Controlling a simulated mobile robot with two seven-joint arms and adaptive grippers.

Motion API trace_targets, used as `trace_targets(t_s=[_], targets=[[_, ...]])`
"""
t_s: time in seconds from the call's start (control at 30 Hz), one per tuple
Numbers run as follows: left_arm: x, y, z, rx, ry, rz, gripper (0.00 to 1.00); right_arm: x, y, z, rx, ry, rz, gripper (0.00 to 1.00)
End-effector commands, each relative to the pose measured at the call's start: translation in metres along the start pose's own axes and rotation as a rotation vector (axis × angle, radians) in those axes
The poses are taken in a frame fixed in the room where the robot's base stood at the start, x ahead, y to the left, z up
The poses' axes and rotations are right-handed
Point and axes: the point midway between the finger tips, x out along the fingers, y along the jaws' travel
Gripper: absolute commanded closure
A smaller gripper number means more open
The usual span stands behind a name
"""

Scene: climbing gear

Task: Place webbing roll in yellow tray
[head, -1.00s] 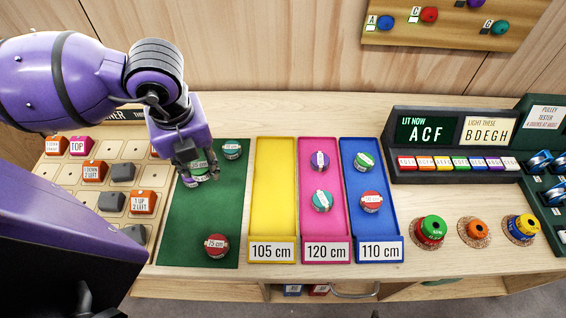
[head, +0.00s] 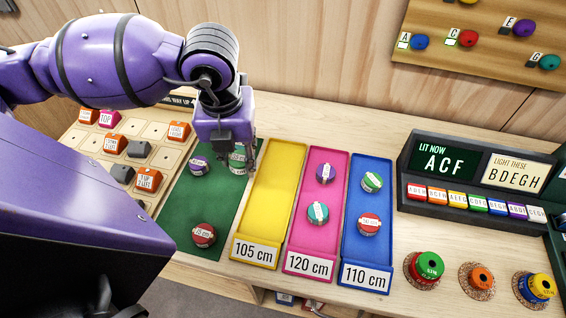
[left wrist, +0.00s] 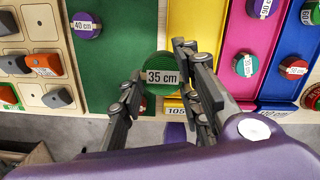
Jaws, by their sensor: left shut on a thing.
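My left gripper (head: 238,160) is shut on a green webbing roll (left wrist: 158,85) labelled 35 cm. It holds the roll over the right part of the green mat (head: 175,205), just left of the yellow tray (head: 268,190). The yellow tray is empty and carries a 105 cm label. The yellow tray also shows right of the fingers in the left wrist view (left wrist: 190,25). A purple roll (head: 200,165), labelled 40 cm, and a red roll (head: 203,235) lie on the mat. My right gripper is not in view.
The pink tray (head: 312,225), labelled 120 cm, holds a purple and a teal roll. The blue tray (head: 350,235), labelled 110 cm, holds a green and a red roll. A board with orange and grey blocks (head: 140,150) lies left of the mat.

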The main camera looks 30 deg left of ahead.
Motion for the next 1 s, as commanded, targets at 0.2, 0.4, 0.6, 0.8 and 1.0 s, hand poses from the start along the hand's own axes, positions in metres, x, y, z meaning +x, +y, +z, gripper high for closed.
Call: trace_targets(t_s=[0.2,0.4,0.6,0.8,1.0], targets=[[0.04,-0.04,0.033,0.0,0.013,0.001,0.95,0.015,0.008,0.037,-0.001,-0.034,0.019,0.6],[0.077,-0.065,0.054,-0.001,0.013,0.004,0.95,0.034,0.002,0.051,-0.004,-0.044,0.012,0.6],[0.094,-0.077,0.066,-0.001,0.007,0.004,0.95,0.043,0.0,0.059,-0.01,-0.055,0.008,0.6],[0.105,-0.084,0.071,-0.003,0.006,0.003,0.95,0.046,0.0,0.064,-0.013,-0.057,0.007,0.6],[0.135,-0.084,0.068,-0.002,0.007,0.004,0.95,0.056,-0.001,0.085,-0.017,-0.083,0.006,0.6]])
